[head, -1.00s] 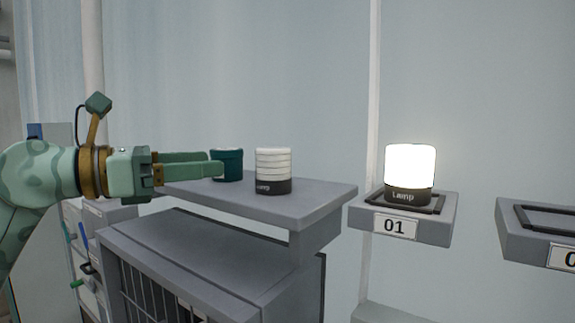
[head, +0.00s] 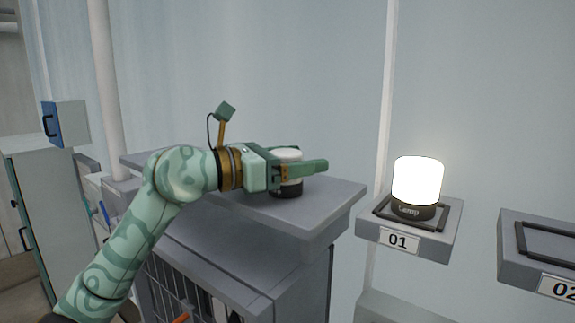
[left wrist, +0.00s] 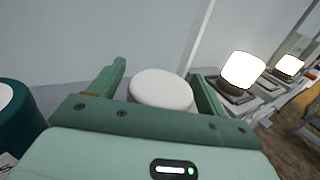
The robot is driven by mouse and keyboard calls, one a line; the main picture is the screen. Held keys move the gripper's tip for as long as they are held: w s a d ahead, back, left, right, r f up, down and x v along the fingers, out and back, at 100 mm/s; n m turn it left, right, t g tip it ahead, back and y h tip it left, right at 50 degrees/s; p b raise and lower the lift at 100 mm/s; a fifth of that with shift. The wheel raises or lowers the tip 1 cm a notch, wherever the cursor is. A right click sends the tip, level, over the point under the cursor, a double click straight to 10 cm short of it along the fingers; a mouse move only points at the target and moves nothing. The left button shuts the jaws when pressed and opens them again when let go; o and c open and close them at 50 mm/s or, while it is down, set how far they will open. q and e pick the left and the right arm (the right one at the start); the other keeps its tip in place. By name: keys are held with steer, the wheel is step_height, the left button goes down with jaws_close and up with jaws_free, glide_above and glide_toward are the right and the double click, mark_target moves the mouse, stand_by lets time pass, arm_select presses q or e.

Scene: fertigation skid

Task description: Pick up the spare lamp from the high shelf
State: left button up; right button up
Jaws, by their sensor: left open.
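The spare lamp, a white ribbed cylinder on a dark base (head: 288,191), stands upright on the high grey shelf (head: 330,195). My left gripper (head: 318,166) is open, with its fingers level on either side of the lamp; the near finger hides the lamp's middle. In the left wrist view the lamp's round white top (left wrist: 160,88) shows between the two spread fingers, with a gap at the left finger. Contact at the right finger cannot be told. My right gripper is not in view.
A teal canister with a white top (left wrist: 18,120) stands left of the gripper in the left wrist view. A lit lamp (head: 416,181) sits on bracket 01 (head: 447,240). Bracket 02 (head: 508,250) is empty. A pale wall lies behind the shelf.

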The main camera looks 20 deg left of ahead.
arm_select(q)
steer(key=shift+s+a, duration=0.15)
steer(key=shift+a, duration=0.05)
steer(key=c, duration=0.4)
steer(key=shift+a, duration=0.1)
steer(key=c, duration=0.5)
steer(key=shift+c, duration=1.4)
